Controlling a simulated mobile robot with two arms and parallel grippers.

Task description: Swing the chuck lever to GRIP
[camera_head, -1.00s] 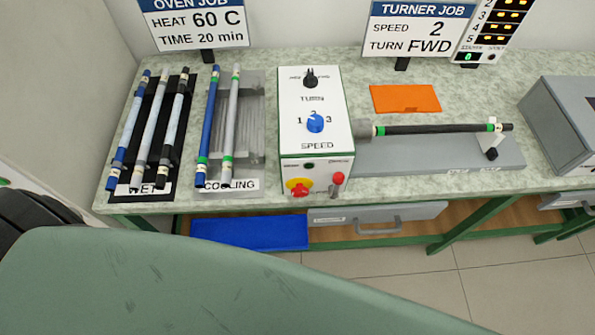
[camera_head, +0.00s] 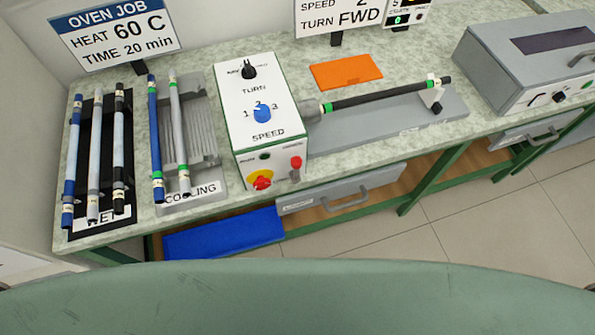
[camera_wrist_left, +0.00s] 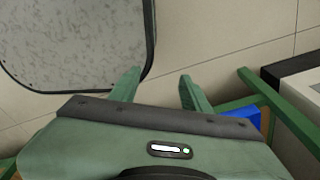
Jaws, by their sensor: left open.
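The turner's control box (camera_head: 262,115) stands on the bench in the head view. A small lever with a red knob (camera_head: 296,162) is on the right of its front face, the knob at the top. The lettering beside it is too small to read. A rod blank (camera_head: 385,95) runs from the chuck end (camera_head: 314,110) at the box's right side to a rest. In the left wrist view my left gripper (camera_wrist_left: 159,76) is open and empty, its green fingers spread above the tiled floor. No gripper shows in the head view.
A yellow-and-red stop button (camera_head: 260,180) sits left of the lever. Rods lie on the wet rack (camera_head: 84,150) and cooling rack (camera_head: 205,130). A blue bin (camera_head: 225,233) and a drawer (camera_head: 345,190) are below the bench front. An orange mat (camera_head: 346,71) lies behind the rod.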

